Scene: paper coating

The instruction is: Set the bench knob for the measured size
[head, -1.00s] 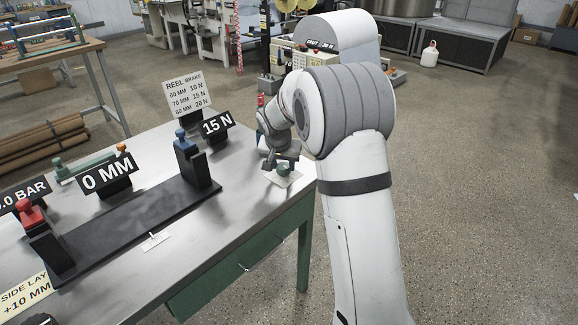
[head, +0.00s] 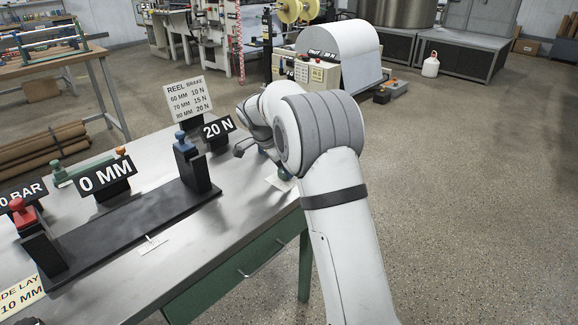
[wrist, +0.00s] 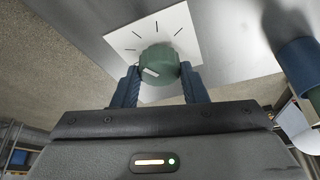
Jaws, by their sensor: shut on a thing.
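The green knob (wrist: 158,66) stands on a white dial plate (wrist: 184,35) with several dark tick marks in the wrist view. My gripper (wrist: 158,84) is shut on the knob, one blue finger on each side, and a pale mark shows on the knob's face. In the head view my arm hides most of the knob, and an edge of its plate (head: 279,182) shows. The black display (head: 218,128) behind it reads 20 N. The reel brake card (head: 188,98) lists 60 MM 10 N, 70 MM 15 N and 80 MM 20 N.
On the steel bench a black gauge (head: 135,232) carries a blue-topped post (head: 190,165) and a red-topped post (head: 28,225). Its display (head: 105,178) reads 0 MM. In the wrist view a blue and green cylinder (wrist: 306,66) stands at the right.

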